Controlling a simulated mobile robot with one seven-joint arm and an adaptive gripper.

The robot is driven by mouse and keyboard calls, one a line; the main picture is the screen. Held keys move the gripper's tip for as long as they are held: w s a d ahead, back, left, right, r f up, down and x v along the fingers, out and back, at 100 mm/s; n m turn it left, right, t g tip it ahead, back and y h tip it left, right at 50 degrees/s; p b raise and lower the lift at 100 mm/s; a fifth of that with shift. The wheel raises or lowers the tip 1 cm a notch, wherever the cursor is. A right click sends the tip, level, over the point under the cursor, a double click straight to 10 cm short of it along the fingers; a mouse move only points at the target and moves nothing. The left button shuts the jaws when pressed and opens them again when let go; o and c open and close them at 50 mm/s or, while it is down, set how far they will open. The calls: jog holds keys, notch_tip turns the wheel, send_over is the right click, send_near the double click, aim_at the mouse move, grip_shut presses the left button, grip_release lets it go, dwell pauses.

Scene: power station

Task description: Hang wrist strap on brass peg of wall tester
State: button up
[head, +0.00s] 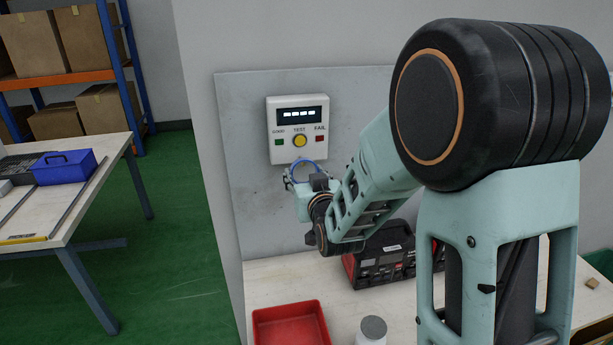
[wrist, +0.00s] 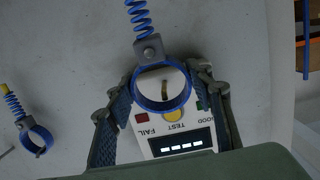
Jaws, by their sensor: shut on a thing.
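The wrist strap, a blue ring (wrist: 137,101) with a blue coiled cord (wrist: 138,16) and a grey clip, is held between the fingers of my gripper (wrist: 163,88). The ring also shows in the head view (head: 296,171), just below the wall tester (head: 296,117). The white tester has a lit display, a yellow TEST button and green and red lamps. It appears upside down in the wrist view (wrist: 152,143). A small brass peg (wrist: 164,92) shows through the ring's opening. I cannot tell whether the ring is around it or in front of it.
Another blue coiled strap (wrist: 38,139) is at the left of the wrist view. Below the tester are a workbench (head: 268,280) with a red tray (head: 290,325), a red-black device (head: 375,262) and a white jar (head: 372,330). A side table (head: 100,160) stands left, with green floor between.

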jog(key=shift+w+a, duration=0.1)
jog(key=shift+w, duration=0.45)
jog(key=shift+w+a+f+b, duration=0.1)
jog(key=shift+w+f+b, duration=0.45)
jog(key=shift+b, duration=0.6)
